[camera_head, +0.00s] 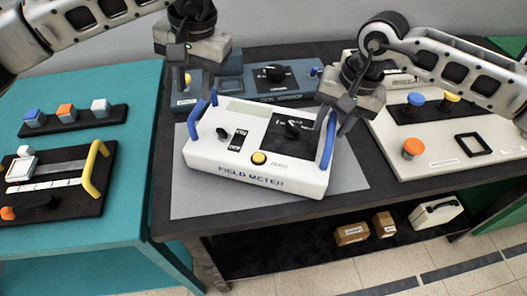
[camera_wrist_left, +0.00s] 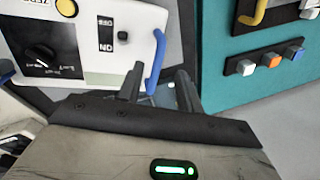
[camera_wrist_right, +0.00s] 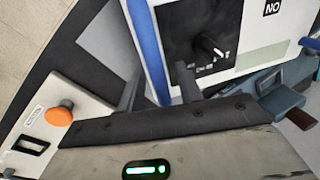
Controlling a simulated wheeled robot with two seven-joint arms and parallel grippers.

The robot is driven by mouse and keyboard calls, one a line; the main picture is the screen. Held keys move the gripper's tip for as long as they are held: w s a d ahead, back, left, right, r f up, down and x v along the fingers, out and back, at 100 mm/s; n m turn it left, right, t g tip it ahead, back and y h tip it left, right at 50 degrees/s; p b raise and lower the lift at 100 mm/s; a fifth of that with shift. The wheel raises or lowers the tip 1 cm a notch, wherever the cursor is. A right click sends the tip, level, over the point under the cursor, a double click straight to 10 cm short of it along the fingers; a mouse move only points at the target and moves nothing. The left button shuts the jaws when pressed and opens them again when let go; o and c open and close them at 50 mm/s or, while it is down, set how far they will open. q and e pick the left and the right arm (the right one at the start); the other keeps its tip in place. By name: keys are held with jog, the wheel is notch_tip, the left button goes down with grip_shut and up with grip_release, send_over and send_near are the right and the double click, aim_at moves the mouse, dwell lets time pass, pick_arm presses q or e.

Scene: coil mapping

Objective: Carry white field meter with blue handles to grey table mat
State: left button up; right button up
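The white field meter (camera_head: 225,160) with two blue handles lies on the grey table mat (camera_head: 348,172) on the dark table. Its left handle (camera_head: 196,118) and right handle (camera_head: 327,140) stand at its two ends. My left gripper (camera_head: 185,80) is above and behind the left handle; in the left wrist view, that handle (camera_wrist_left: 156,62) lines up between its spread fingers (camera_wrist_left: 160,90). My right gripper (camera_head: 338,118) is close by the right handle; its spread fingers (camera_wrist_right: 159,90) flank the line of that handle (camera_wrist_right: 147,50). Contact cannot be told.
A blue-grey device (camera_head: 290,90) stands behind the meter. A white panel (camera_head: 425,160) with coloured knobs is at right. A teal table (camera_head: 120,225) at left bears a black board with a yellow handle (camera_head: 97,170). Small boxes (camera_head: 352,234) lie on the shelf below.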

jog(key=shift+r, duration=0.2)
pick_arm(q)
jog(key=r, duration=0.3)
jog(key=shift+d+r, duration=0.2)
jog(key=shift+d, duration=0.15)
pick_arm(e)
notch_tip(320, 180, up, 11)
jog(key=d, duration=0.2)
jog(key=shift+s+d+r, duration=0.15)
jog(key=shift+s+r, duration=0.05)
jog(key=shift+s, duration=0.05)
pick_arm(q)
jog(key=shift+s, duration=0.1)
